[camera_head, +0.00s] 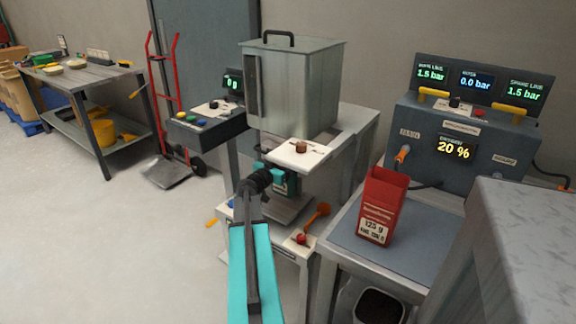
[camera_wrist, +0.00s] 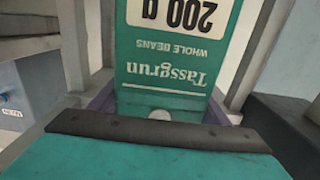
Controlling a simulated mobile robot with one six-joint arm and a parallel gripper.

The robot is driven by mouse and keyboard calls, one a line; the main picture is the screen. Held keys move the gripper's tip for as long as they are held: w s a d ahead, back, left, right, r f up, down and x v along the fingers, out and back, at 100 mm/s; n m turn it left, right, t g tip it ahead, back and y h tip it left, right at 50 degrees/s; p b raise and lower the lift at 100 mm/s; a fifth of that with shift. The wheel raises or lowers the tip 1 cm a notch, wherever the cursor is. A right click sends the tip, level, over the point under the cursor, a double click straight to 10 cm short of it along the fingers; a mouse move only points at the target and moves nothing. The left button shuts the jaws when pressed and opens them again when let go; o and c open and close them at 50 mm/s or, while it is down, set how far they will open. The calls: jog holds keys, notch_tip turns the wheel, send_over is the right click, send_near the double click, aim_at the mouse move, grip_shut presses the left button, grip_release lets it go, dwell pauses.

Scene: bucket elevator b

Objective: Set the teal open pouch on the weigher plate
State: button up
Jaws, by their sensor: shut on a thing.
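The teal pouch (camera_head: 287,184) is at the weigher, below the white ledge of the steel hopper. In the wrist view the pouch (camera_wrist: 172,62) fills the middle, and its label reads "200 g", "Whole beans" and "Tassgrun" upside down. My gripper (camera_head: 268,180) reaches in from the front and is shut on the pouch. The grey weigher plate (camera_head: 290,207) lies beneath the pouch. I cannot tell whether the pouch touches the plate. The pouch's top is partly hidden by the ledge and my arm. The weigher display (camera_head: 233,84) seems to read zero.
The steel hopper (camera_head: 296,85) and white ledge (camera_head: 305,153) stand close above the pouch. Frame posts flank it in the wrist view. A red pouch (camera_head: 381,203) stands on the sealer's table at right.

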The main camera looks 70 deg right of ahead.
jog(key=f+b, duration=0.1)
jog(key=b, duration=0.1)
jog(key=f+b, duration=0.1)
jog(key=b, duration=0.1)
jog(key=w+f+b, duration=0.1)
jog(key=b, duration=0.1)
jog(key=shift+d+f, duration=0.35)
jog(key=shift+d, duration=0.05)
dwell(0.4)
jog(key=o, duration=0.8)
jog(key=shift+f, duration=0.1)
jog(key=shift+a, duration=0.1)
jog(key=p+v, duration=0.1)
jog(key=v, duration=1.1)
